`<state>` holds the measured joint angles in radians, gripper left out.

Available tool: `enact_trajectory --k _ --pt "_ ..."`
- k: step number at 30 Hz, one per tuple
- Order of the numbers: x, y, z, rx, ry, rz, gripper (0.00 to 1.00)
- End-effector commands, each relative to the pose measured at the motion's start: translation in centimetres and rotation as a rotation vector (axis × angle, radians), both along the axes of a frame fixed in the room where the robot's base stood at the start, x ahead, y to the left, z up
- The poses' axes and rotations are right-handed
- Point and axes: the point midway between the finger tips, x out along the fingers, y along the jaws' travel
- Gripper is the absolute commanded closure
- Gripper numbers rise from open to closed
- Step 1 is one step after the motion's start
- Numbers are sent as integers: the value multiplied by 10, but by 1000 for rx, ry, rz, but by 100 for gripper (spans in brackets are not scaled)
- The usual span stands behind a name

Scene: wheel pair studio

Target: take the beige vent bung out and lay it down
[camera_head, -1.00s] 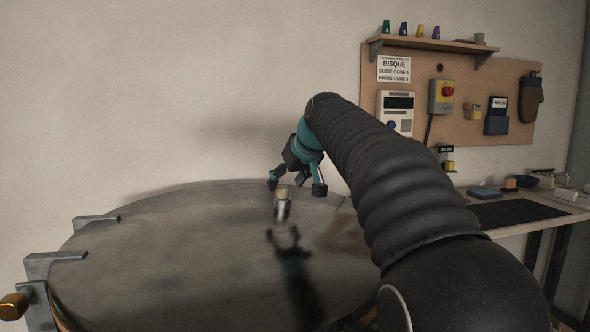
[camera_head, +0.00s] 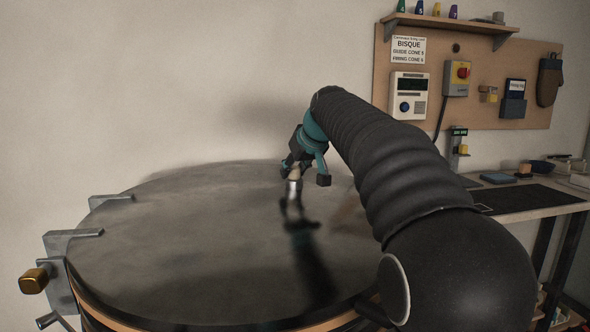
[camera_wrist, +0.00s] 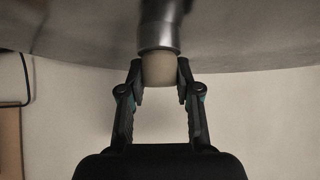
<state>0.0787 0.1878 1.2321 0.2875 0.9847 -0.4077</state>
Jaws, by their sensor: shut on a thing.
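The beige vent bung (camera_wrist: 160,71) sits at the mouth of a short metal vent tube (camera_head: 293,188) that stands up from the round grey kiln lid (camera_head: 190,240). The tube also shows in the wrist view (camera_wrist: 158,36). My gripper (camera_wrist: 160,68) is shut on the bung, with one fingertip on each side of it. In the head view my gripper (camera_head: 299,171) is at the top of the tube and mostly hides the bung. How deep the bung sits in the tube cannot be told.
Metal brackets (camera_head: 75,235) and a brass-coloured knob (camera_head: 33,280) are at the lid's left edge. A workbench (camera_head: 540,200) with a dark mat (camera_head: 530,196) stands at the right, below a pegboard (camera_head: 520,60). Much of the lid is bare.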

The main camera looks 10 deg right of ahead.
Motion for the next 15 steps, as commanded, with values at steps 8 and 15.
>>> enact_trajectory --k 8,15 --pt "0 0 0 0 1 0 100" --pt "0 0 6 0 0 0 100"
